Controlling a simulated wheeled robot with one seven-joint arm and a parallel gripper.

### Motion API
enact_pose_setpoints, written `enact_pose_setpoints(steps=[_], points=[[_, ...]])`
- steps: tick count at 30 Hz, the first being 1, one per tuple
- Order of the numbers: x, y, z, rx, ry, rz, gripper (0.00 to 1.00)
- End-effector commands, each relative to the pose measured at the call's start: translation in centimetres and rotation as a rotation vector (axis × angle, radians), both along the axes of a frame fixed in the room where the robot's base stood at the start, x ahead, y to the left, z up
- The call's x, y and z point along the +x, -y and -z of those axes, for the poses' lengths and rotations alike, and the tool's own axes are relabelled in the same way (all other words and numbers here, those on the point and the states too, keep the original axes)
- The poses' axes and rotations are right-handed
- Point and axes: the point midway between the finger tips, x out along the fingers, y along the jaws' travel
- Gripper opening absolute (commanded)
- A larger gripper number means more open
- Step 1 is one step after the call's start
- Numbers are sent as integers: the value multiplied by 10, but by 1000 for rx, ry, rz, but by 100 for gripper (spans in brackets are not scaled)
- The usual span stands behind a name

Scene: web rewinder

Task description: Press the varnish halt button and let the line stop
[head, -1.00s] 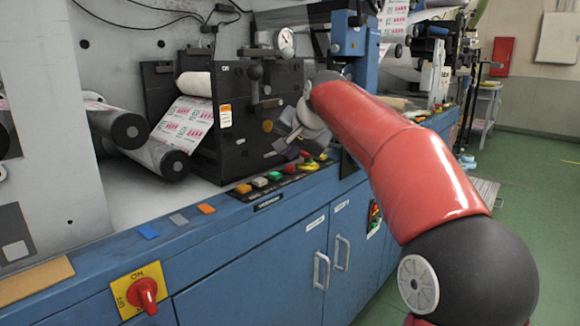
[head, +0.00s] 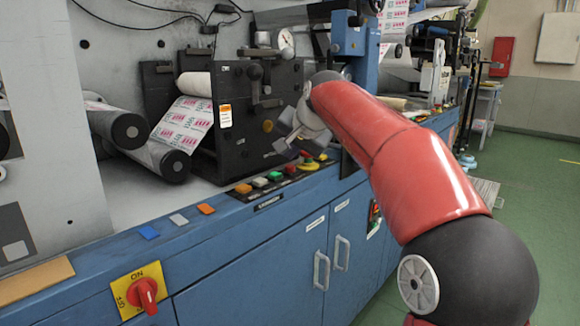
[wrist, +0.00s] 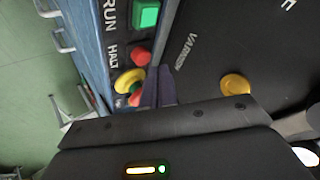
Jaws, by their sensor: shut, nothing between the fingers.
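The red button beside the word HALT (wrist: 140,58) is on the dark control strip in the wrist view. It also shows in the head view (head: 290,169). The word VARNISH is printed to its right in the wrist view. My gripper (wrist: 158,72) is shut and empty. Its fingertips appear just below and right of the red button; I cannot tell whether they touch the panel. In the head view my gripper (head: 297,142) hangs over the strip. The green button beside RUN (wrist: 146,14) lies above the red one in the wrist view.
A red mushroom button with a yellow collar (wrist: 130,80) is close beside the fingers. A yellow round knob (wrist: 236,87) is on the dark surface to the right. The unwinding printed web (head: 184,125) and rollers stand behind the strip. Green floor is clear at right.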

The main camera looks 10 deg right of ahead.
Motion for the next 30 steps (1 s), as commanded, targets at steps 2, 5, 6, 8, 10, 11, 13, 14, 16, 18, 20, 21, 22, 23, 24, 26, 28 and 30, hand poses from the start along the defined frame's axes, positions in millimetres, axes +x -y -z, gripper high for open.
enact_pose_setpoints(steps=[2,5,6,8,10,11,13,14,16,18,20,21,22,23,24,26,28,30], points=[[0,0,0,0,0,0,0],[0,0,0,0,0,0,0],[0,0,0,0,0,0,0],[0,0,1,0,0,0,0],[0,0,3,0,0,0,0],[0,0,4,0,0,0,0],[0,0,7,0,0,0,0],[0,0,8,0,0,0,0],[0,0,9,-1,0,-1,0],[0,0,9,-1,0,-1,0],[0,0,8,-1,0,-1,0],[0,0,8,0,0,0,0],[0,0,8,0,0,0,0],[0,0,8,0,0,0,0],[0,0,8,0,0,0,0],[0,0,9,0,0,0,0],[0,0,9,0,0,0,0],[0,0,10,0,0,0,0]])
